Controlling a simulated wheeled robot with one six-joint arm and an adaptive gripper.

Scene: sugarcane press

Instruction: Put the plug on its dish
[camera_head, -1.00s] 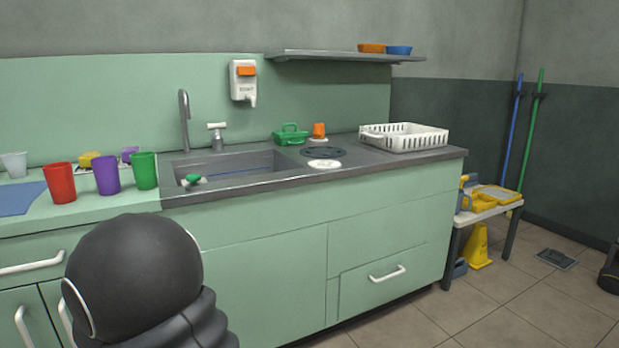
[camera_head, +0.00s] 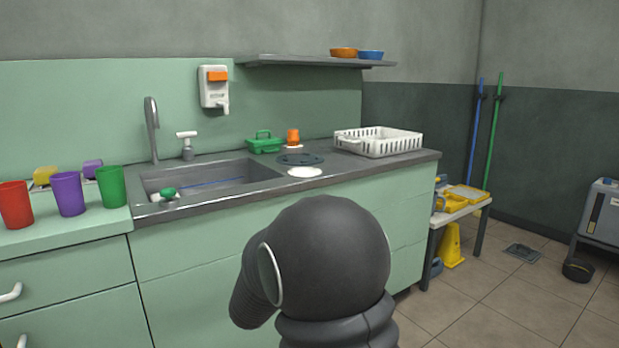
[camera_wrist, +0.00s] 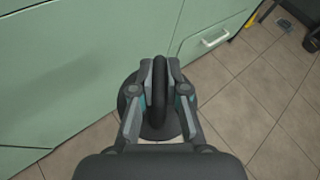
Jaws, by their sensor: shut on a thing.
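In the wrist view, my gripper (camera_wrist: 160,72) is shut on the upright loop handle of the black plug (camera_wrist: 160,100). The plug's dark round base shows behind and around the fingers, which partly hide it. The plug is held over the floor in front of the green cabinet. In the head view, a dark part of my arm fills the lower middle, and the gripper and plug are not visible there. A flat white round dish (camera_head: 305,172) lies on the grey counter near its front edge, right of the sink, with nothing on it.
The sink (camera_head: 210,178) has a green item (camera_head: 168,193) at its front left. A dark round disc (camera_head: 299,159) lies just behind the dish. A white rack (camera_head: 378,143), a green caddy (camera_head: 264,143) and an orange item (camera_head: 293,136) stand nearby. Several cups are at left.

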